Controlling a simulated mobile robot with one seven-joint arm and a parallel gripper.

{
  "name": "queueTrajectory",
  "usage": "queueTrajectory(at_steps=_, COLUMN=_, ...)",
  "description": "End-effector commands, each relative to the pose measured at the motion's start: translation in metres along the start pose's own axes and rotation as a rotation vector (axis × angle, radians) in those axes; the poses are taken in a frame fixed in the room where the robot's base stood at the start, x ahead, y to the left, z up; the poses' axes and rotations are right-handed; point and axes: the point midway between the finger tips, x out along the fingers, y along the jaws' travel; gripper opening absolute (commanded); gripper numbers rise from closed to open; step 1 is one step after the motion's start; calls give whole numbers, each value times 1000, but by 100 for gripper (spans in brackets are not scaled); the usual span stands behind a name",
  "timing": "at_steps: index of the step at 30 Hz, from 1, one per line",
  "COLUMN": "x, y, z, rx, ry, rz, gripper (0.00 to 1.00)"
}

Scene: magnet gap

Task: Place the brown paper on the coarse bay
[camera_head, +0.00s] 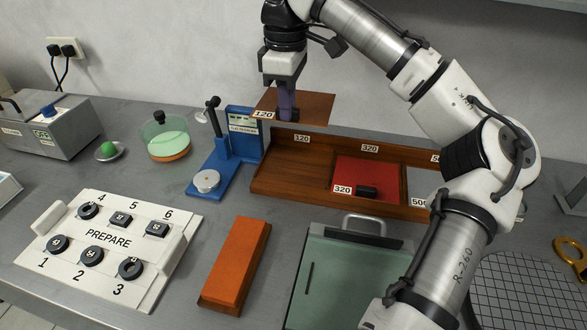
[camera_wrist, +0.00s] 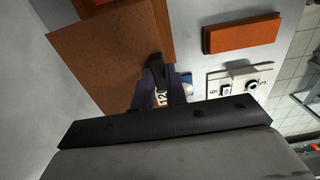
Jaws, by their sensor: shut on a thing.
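The brown paper (camera_head: 316,108), tagged 120, is held flat in the air above the back left of the wooden tray (camera_head: 290,195). My gripper (camera_head: 287,108) is shut on the paper near its tagged end. In the wrist view the paper (camera_wrist: 105,55) extends up and left from the fingers, and the 120 tag shows beside them. The tray's left bay (camera_head: 297,163), marked 120 on the back wall, is bare where I see it. The middle bay, marked 320, holds a red sheet (camera_head: 382,172) with a dark block (camera_head: 367,192) on it. My arm hides much of the right bay.
A blue stand (camera_head: 242,135) is close to the tray's left end. In front are an orange block (camera_head: 237,262) and a green-glass plate with a handle (camera_head: 345,275). A white PREPARE board (camera_head: 110,240) with several dark round and square pieces lies left. A wall stands behind.

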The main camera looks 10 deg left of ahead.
Motion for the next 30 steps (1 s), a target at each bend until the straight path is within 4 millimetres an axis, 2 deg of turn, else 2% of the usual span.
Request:
queueTrajectory(at_steps=1, x=17, y=0, z=0, rx=-2, ry=2, rz=-6, gripper=0)
queueTrajectory(at_steps=3, x=36, y=0, z=0, rx=-2, ry=3, rz=-6, gripper=0)
queueTrajectory(at_steps=12, x=105, y=0, z=1, rx=1, ry=-2, rz=-2, gripper=0)
queueTrajectory(at_steps=20, x=130, y=0, z=1, rx=1, ry=-1, rz=-1, gripper=0)
queueTrajectory(at_steps=25, x=156, y=0, z=1, rx=1, ry=-1, rz=-1, gripper=0)
queueTrajectory(at_steps=30, x=166, y=0, z=0, rx=1, ry=0, rz=0, gripper=0)
